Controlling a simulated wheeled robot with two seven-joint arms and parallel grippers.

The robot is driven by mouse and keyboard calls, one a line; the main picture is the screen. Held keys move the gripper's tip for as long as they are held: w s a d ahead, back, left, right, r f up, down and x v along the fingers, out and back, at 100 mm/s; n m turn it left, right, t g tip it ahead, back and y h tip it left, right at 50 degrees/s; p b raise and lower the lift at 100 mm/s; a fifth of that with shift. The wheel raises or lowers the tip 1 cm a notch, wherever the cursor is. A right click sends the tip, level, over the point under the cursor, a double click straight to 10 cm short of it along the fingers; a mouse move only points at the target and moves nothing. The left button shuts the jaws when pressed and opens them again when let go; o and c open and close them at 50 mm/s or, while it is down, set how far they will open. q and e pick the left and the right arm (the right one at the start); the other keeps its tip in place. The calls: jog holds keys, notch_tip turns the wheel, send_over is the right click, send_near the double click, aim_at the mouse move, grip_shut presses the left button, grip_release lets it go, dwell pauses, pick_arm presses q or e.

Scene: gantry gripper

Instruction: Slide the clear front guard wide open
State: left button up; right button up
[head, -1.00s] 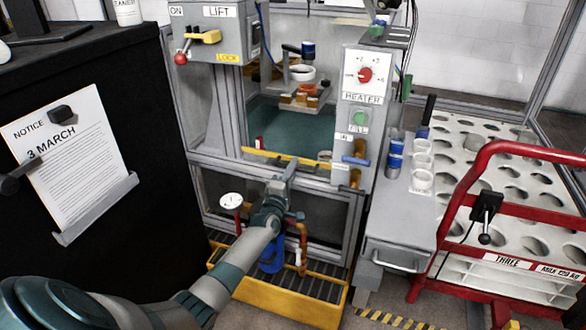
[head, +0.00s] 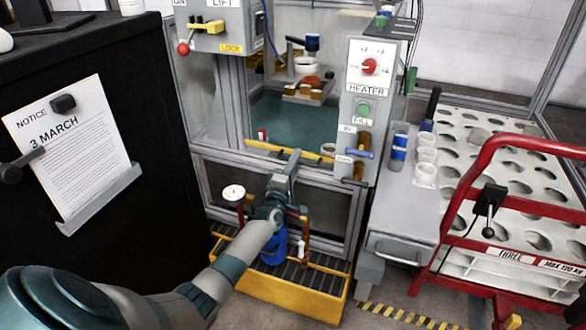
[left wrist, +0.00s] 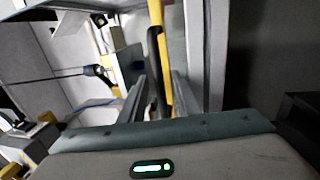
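The clear front guard is hard to see in the head view. A yellow bar (head: 262,146) runs across the front opening of the framed machine, at what looks like the guard's lower edge. My left gripper (head: 293,158) is at the middle of this bar. In the left wrist view the yellow bar (left wrist: 158,15) and a black handle (left wrist: 153,50) beside it run between the two fingers of my left gripper (left wrist: 160,95). The fingers stand apart, with a gap showing beside the handle. My right gripper is out of view.
A grey post with a heater dial (head: 369,67) stands right of the opening, with a blue lever (head: 358,154) low on it. A yellow drip tray (head: 285,292) lies below. A red cart (head: 463,205) stands right and a black cabinet (head: 150,90) left.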

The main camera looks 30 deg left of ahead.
pick_arm(q)
jog(key=shift+s, duration=0.15)
